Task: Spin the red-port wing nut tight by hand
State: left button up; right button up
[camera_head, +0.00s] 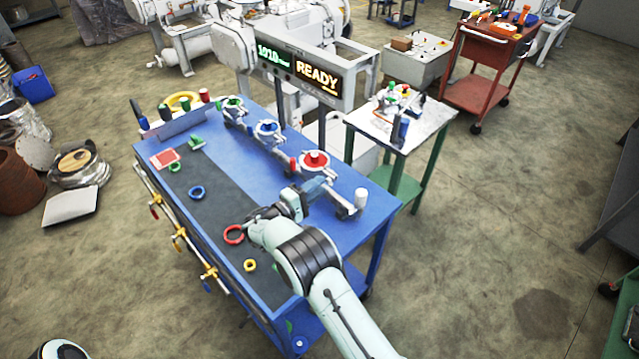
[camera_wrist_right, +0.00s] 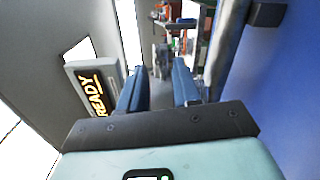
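The red port (camera_head: 314,160) is a red disc in a pale metal ring at the blue bench's back right. Its wing nut is too small to make out, or hidden by my gripper. My left gripper is out of view.
The blue bench (camera_head: 345,240) also bears a blue port (camera_head: 267,128) and a green port (camera_head: 232,103). A red ring (camera_head: 233,234), a blue ring (camera_head: 196,192) and a yellow ring (camera_head: 250,265) lie on its dark mat. A READY display (camera_head: 318,77) stands behind.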

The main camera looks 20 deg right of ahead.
jog(key=shift+w+d, duration=0.25)
jog(key=shift+d, duration=0.45)
